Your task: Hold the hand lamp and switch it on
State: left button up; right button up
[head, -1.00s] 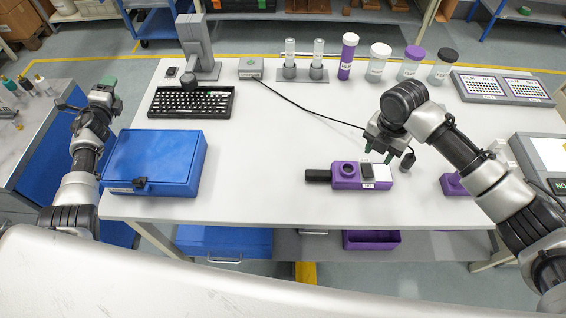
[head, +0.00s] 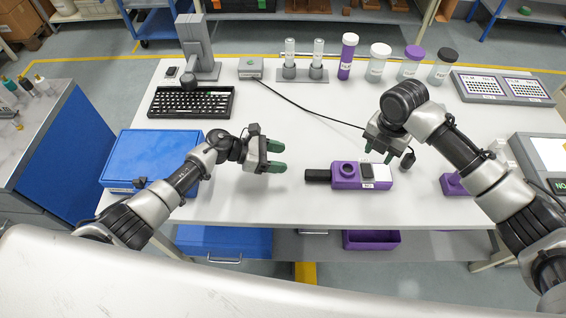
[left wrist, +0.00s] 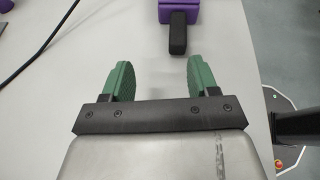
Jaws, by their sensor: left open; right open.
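The hand lamp (head: 347,175) lies on the white table, a purple body with a black handle (head: 318,176) pointing left and a round part on top. In the left wrist view the handle (left wrist: 178,35) is at the top, ahead of and between the green fingertips. My left gripper (head: 281,157) is open and empty, to the left of the handle and apart from it. It also shows in the left wrist view (left wrist: 157,75). My right gripper (head: 378,153) is open and empty, above and just behind the lamp's right part.
A blue case (head: 150,157) stands at the left, partly behind my left arm. A black keyboard (head: 191,102) lies behind it. A black cable (head: 310,110) crosses the table. Capped jars (head: 378,62) stand at the back. Bare table lies between the left gripper and the handle.

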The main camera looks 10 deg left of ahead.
aim_at(316, 173)
pick_arm(q)
jog(key=d, duration=0.1)
jog(key=s+d+m+g, duration=0.1)
jog(key=shift+s+d+f+m, duration=0.3)
jog(key=shift+d+f, duration=0.1)
jog(key=x, duration=0.9)
jog(key=shift+d+f, duration=0.1)
jog(key=shift+d, duration=0.25)
